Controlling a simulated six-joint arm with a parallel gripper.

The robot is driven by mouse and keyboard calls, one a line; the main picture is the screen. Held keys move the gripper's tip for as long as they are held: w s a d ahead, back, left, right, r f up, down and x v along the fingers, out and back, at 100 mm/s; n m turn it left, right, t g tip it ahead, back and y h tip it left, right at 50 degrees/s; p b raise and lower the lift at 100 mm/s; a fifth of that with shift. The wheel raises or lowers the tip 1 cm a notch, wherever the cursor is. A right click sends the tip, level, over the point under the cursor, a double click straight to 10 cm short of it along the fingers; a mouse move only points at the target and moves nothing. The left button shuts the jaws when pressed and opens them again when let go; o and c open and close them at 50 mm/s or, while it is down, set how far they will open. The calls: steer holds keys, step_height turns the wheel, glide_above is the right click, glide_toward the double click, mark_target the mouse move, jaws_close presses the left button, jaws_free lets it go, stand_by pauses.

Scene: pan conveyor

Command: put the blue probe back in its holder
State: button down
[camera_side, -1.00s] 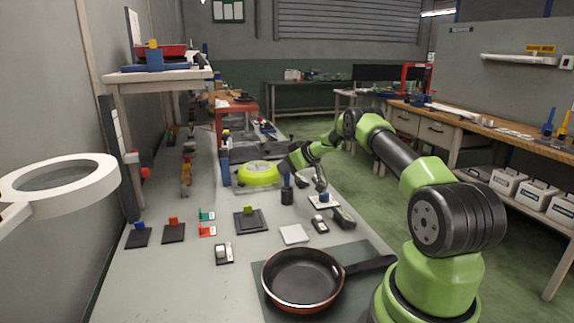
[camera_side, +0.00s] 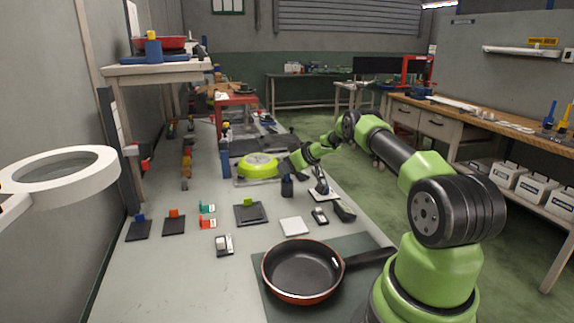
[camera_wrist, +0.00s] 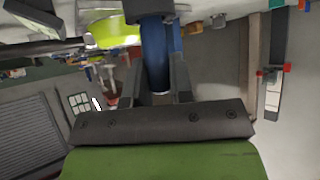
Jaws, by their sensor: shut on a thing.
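The blue probe (camera_wrist: 155,55) stands between my fingers in the wrist view, and my gripper (camera_wrist: 157,85) is shut on it. The probe's far end meets a dark round piece (camera_wrist: 150,8) at the top edge, which seems to be the holder; how deep it sits there is hidden. In the side view my gripper (camera_side: 289,173) is low over the bench, right above a dark upright cup (camera_side: 287,188), seemingly that holder. The probe is hardly visible there, being small and partly covered by my wrist.
A white plate (camera_side: 325,196) with a dark item is on the right. Several small blocks and bases stand nearer, and a black frying pan (camera_side: 302,270) lies in front.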

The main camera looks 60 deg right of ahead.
steer(key=shift+f, duration=0.85)
steer(key=c, duration=0.9)
jaws_free()
steer(key=shift+v, duration=4.95)
